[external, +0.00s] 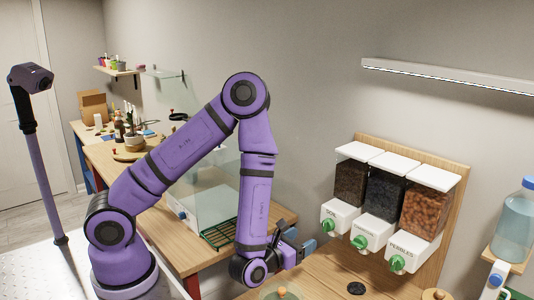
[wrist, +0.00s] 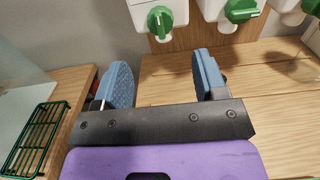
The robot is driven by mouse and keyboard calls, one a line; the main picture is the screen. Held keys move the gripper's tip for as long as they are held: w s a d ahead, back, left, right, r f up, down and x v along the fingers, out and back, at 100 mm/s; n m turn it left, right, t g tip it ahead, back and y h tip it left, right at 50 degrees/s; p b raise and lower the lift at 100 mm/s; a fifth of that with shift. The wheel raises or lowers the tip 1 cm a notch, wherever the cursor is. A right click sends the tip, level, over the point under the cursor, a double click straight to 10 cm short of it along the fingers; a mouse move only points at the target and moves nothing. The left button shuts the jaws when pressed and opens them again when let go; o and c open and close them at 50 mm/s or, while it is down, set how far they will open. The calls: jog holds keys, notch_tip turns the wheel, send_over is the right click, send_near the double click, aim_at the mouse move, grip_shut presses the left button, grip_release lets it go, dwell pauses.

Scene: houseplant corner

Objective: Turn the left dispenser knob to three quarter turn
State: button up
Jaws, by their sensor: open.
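The left dispenser (external: 340,214) has a white lower housing with a label and a dark brown fill above it. Its green left knob (external: 327,226) faces out from the housing front. In the wrist view the left knob (wrist: 160,22) shows near the top, its grip bar close to upright. My gripper (external: 303,246) is left of and below the dispensers, apart from the knob. In the wrist view my gripper (wrist: 161,60) has its two blue fingers wide apart with nothing between them. The left knob lies beyond the gap between the fingers.
The middle knob (external: 360,243) and right knob (external: 397,263) sit close by to the right. A green wire rack (wrist: 35,135) is at left. A blue bottle (external: 514,225) stands far right. The wooden counter below the dispensers is partly clear, with a dark disc (external: 356,288).

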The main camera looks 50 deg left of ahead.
aim_at(323, 227)
jog(key=w, duration=1)
jog(key=c, duration=0.9)
